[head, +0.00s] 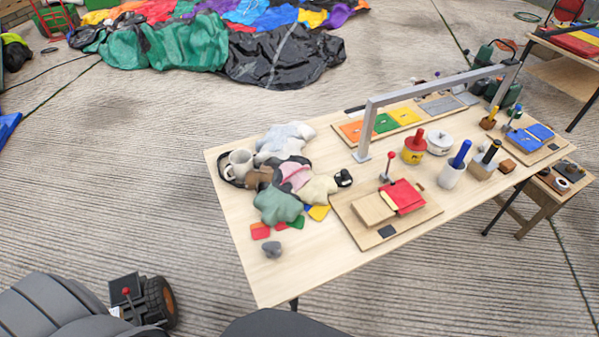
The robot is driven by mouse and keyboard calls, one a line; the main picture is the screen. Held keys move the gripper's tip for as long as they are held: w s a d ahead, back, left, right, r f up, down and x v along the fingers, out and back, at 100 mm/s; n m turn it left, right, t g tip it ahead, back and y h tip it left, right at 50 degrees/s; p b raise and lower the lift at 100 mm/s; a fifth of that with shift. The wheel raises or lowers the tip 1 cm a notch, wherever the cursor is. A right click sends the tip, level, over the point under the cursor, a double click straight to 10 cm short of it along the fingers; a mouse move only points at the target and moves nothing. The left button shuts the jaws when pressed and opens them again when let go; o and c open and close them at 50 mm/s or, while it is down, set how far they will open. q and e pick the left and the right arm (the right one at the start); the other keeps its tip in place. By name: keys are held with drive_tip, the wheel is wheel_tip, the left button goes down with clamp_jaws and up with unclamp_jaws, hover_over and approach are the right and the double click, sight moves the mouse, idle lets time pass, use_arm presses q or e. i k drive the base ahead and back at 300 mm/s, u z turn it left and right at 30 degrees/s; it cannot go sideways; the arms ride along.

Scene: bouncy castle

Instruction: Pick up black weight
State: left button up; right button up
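I cannot tell for sure which thing is the black weight. A small black object with a pale mark (343,178) sits on the wooden table (225,210), just right of a heap of cloth pieces. A small dark grey lump (272,249) lies alone near the table's front left, below the coloured cards. Neither of my grippers shows in the head view.
A grey metal frame (369,125) arches over the table. A board with a red panel (404,196), a yellow-and-red pot (414,147) and a white cup with a blue handle (452,174) crowd its middle and right. The table's front left is mostly clear.

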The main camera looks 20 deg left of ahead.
sight(343, 178)
drive_tip(key=z, duration=1.5)
drive_tip(key=i, duration=2.3)
drive_tip(key=u, duration=2.45)
